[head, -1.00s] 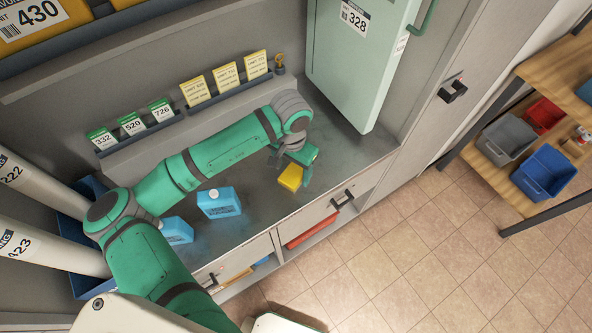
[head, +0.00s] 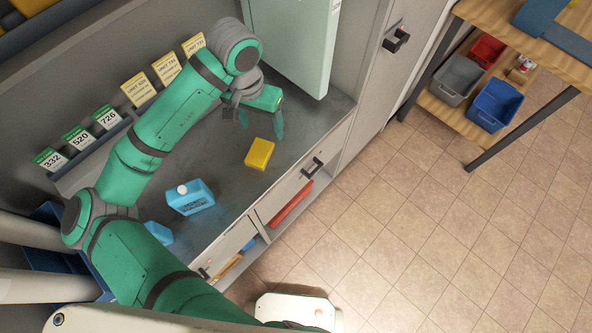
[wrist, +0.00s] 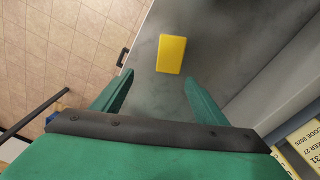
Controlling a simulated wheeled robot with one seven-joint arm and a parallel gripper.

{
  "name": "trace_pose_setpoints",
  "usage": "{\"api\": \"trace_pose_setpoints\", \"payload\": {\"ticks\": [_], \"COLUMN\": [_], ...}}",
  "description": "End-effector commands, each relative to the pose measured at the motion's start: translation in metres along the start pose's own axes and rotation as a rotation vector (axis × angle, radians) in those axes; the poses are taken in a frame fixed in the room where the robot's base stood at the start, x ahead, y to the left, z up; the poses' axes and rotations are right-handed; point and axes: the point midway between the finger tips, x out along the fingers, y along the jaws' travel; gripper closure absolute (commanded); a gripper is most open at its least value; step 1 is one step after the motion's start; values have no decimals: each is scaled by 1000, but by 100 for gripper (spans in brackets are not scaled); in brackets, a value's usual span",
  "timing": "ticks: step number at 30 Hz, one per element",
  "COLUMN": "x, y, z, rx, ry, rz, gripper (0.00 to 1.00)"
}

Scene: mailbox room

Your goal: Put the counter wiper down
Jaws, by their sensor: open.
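The counter wiper looks to be the yellow block (head: 259,154) lying on the grey counter (head: 222,228), near its front edge. In the wrist view the yellow block (wrist: 171,54) lies beyond my fingertips, between their lines and apart from them. My gripper (head: 262,124) is open and empty, above the counter and up and slightly right of the block in the head view. Both spread fingers of my gripper (wrist: 158,85) show in the wrist view.
A row of cards (head: 136,88) lines the back. A pale green cabinet (head: 297,45) stands at the right end. A drawer (head: 300,185) sits under the counter edge.

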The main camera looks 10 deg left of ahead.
Motion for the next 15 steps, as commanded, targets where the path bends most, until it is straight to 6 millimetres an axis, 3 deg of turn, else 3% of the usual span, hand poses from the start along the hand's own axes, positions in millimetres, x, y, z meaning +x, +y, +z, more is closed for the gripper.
{"api": "trace_pose_setpoints", "payload": {"ticks": [7, 15], "x": [7, -16], "y": [100, 193], "z": [-80, -146], "rx": [65, 46], "ry": [310, 651], "rz": [233, 482], "gripper": [33, 33]}}
